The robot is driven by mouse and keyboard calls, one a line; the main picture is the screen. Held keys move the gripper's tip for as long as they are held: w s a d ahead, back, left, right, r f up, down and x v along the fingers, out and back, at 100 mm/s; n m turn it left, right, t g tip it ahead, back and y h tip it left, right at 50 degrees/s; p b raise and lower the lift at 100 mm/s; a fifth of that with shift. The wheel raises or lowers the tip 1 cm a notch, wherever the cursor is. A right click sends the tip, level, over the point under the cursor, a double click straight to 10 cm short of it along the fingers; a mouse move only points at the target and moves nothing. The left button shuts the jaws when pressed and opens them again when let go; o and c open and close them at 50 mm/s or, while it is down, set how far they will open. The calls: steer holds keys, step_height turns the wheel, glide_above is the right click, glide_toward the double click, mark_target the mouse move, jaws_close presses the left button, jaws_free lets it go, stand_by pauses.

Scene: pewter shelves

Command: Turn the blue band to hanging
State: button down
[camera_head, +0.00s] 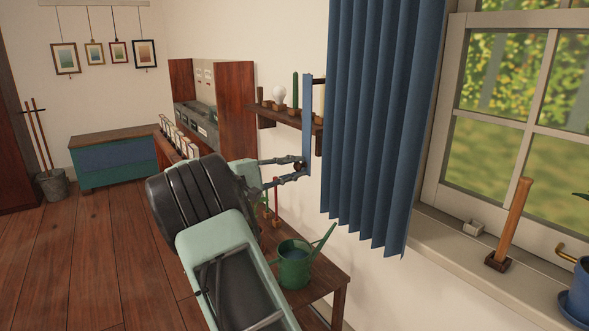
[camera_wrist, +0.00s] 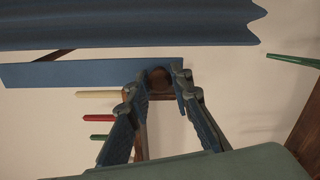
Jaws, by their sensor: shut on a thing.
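The blue band (camera_head: 307,110) is a flat narrow strip standing upright beside the curtain's left edge, in front of the shelf's right end. In the wrist view the band (camera_wrist: 75,73) runs leftward from my gripper, which is its upward direction. A round brown knob (camera_wrist: 159,78) shows at the band's lower end. My gripper (camera_head: 302,166) is at that lower end, and in the wrist view its fingertips (camera_wrist: 158,84) are shut with the knob between them. The fingers partly hide the band's end there.
The blue curtain (camera_head: 375,110) hangs close on the right, before the window. A small wall shelf (camera_head: 300,122) holds candles and a bulb. A green watering can (camera_head: 293,270) stands on a bench below my gripper. Open floor lies left.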

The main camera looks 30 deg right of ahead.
steer(key=shift+w, duration=0.15)
steer(key=c, duration=1.7)
jaws_free()
steer(key=a, duration=0.8)
steer(key=s+a, duration=0.1)
steer(key=a, duration=0.3)
